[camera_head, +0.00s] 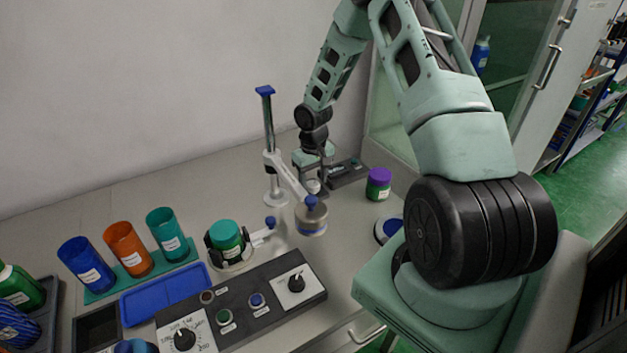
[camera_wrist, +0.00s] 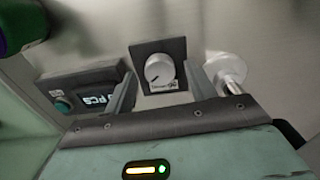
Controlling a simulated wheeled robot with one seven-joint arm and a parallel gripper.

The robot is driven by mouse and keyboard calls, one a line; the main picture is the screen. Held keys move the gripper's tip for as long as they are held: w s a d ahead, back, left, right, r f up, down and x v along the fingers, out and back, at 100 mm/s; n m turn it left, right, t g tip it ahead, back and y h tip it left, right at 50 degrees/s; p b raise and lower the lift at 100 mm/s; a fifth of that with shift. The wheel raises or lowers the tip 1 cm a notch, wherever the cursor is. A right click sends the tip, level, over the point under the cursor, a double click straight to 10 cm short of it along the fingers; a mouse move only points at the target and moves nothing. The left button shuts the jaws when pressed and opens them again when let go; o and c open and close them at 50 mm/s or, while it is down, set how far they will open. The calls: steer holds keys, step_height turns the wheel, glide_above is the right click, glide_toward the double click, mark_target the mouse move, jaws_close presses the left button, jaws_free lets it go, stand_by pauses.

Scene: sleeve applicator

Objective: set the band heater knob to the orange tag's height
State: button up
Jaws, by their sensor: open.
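A silver knob (camera_wrist: 160,70) on a dark square plate (camera_wrist: 176,48) faces my wrist camera, with its pointer mark toward the lower left. Its small print is unreadable, and I cannot tell whether it is the band heater knob. My gripper (camera_wrist: 166,88) is open around the near side of this plate, with no visible grip on the knob. In the head view, my gripper (camera_head: 315,186) is low at the back of the bench. An orange cup (camera_head: 128,249) with a white tag (camera_head: 132,259) stands in the green holder. A separate orange tag cannot be made out.
A control panel (camera_head: 262,316) at the front has a left dial (camera_head: 184,338) and a right dial (camera_head: 296,283). A post stand (camera_head: 269,130) is left of my gripper. A display box (camera_head: 349,174) and purple-lidded jar (camera_head: 379,184) are right of it. Bench behind the cups is clear.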

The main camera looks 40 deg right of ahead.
mark_target(314, 184)
steer(key=shift+f, duration=0.5)
steer(key=c, duration=1)
steer(key=shift+n, duration=0.8)
steer(key=o, duration=1)
step_height(314, 184, up, 18)
steer(key=b, duration=0.1)
steer(key=shift+f, duration=0.25)
